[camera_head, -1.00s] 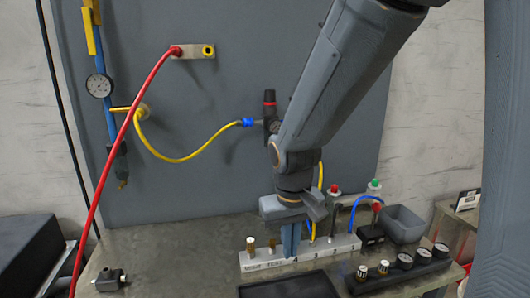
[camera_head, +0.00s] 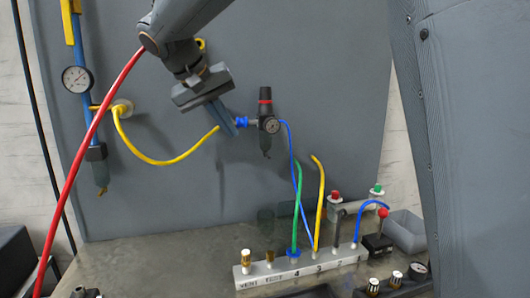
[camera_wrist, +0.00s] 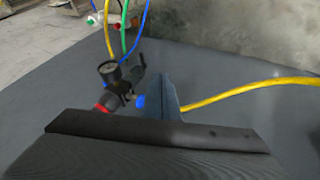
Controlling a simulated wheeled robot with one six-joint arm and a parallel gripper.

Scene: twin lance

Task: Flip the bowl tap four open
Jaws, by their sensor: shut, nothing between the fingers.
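I cannot make out for certain which part is bowl tap four. A white manifold (camera_head: 305,272) on the bench has a port marked 4 (camera_head: 295,273), with a green hose (camera_head: 297,215) in it. A regulator (camera_head: 265,105) with a gauge, a dark lower bowl (camera_head: 265,143) and a blue fitting (camera_head: 241,122) is on the grey panel. My gripper (camera_head: 236,130) is shut and empty, its fingertips close beside the blue fitting. In the wrist view the closed fingers (camera_wrist: 165,90) stand right of the blue fitting (camera_wrist: 140,102); I cannot tell if they touch.
A red hose (camera_head: 97,130) crosses at the left. Another gauged unit (camera_head: 76,79) hangs on the panel's left. A grey bin (camera_head: 405,232) stands right of the manifold. The bench's left half (camera_head: 170,255) is mostly clear.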

